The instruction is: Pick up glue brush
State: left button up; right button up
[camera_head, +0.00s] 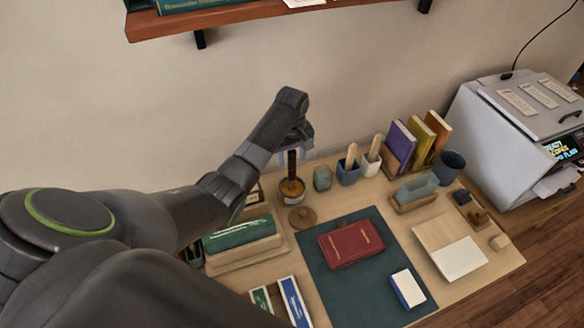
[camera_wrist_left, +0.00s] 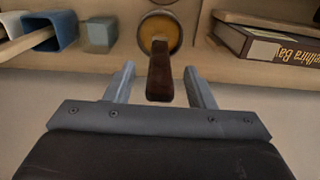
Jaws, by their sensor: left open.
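The glue brush (camera_head: 292,163) stands upright with its dark brown handle rising out of a round amber glue pot (camera_head: 292,190) near the back edge of the desk. My left gripper (camera_head: 293,156) is at the handle's upper part. In the left wrist view, the brush handle (camera_wrist_left: 160,78) reaches between the two spread fingers of my left gripper (camera_wrist_left: 160,84), with a gap on each side. The fingers are open and do not appear to touch it. The pot (camera_wrist_left: 160,35) lies beyond the fingertips. My right gripper is not in view.
A round wooden lid (camera_head: 302,217) lies in front of the pot. A small grey-green block (camera_head: 322,178) and a blue cup (camera_head: 348,172) stand to its right. Green books (camera_head: 240,233) are at its left. A red book (camera_head: 351,244) lies on the dark mat (camera_head: 330,286).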

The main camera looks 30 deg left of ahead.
pick_arm(q)
jog(key=shift+f, duration=1)
grip_shut()
